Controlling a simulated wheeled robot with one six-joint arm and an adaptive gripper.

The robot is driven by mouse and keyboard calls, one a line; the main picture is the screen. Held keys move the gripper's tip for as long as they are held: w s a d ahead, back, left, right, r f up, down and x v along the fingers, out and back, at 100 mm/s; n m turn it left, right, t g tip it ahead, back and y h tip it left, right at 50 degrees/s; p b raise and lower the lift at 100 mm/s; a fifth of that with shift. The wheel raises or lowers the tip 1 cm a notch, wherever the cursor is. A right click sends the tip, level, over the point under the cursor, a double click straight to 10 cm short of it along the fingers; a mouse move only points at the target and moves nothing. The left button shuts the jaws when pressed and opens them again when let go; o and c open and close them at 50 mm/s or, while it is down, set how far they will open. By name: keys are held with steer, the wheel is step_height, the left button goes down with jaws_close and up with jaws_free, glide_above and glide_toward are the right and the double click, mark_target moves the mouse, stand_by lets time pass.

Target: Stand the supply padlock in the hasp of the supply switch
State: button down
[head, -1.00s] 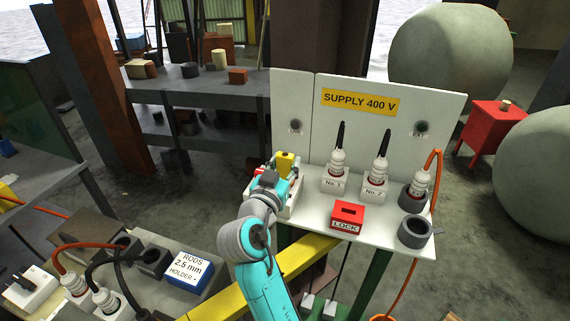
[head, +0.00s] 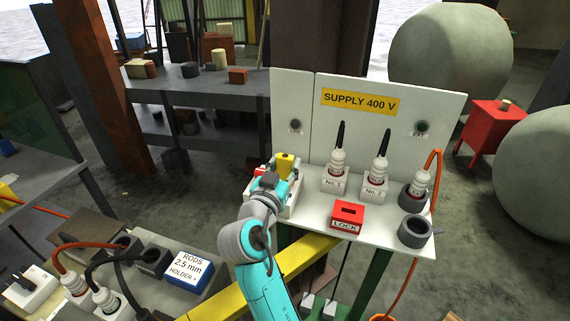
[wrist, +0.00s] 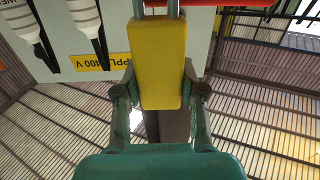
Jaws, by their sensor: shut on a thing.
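The yellow supply padlock (head: 285,163) is in my gripper (head: 278,176), above the white supply switch (head: 292,207) at the left end of the panel shelf. In the wrist view my gripper (wrist: 161,98) has its two fingers against the sides of the yellow padlock body (wrist: 155,55). Its two grey shackle legs (wrist: 156,9) run off the top edge there. A red part (wrist: 212,3) of the switch lies close by the shackle. The hasp and the shackle's end are hidden, so I cannot tell whether the shackle is in the hasp.
The white panel (head: 450,115) stands behind the shelf. Plugs No. 1 (head: 337,160) and No. 2 (head: 378,172) stand right of my gripper. A red LOCK box (head: 347,217) and an empty grey holder (head: 414,232) are toward the shelf's front. A yellow rail (head: 215,297) runs below.

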mark_target(285, 178)
steer(key=shift+f, duration=2)
steer(key=c, duration=0.6)
jaws_free()
steer(key=v, duration=1.2)
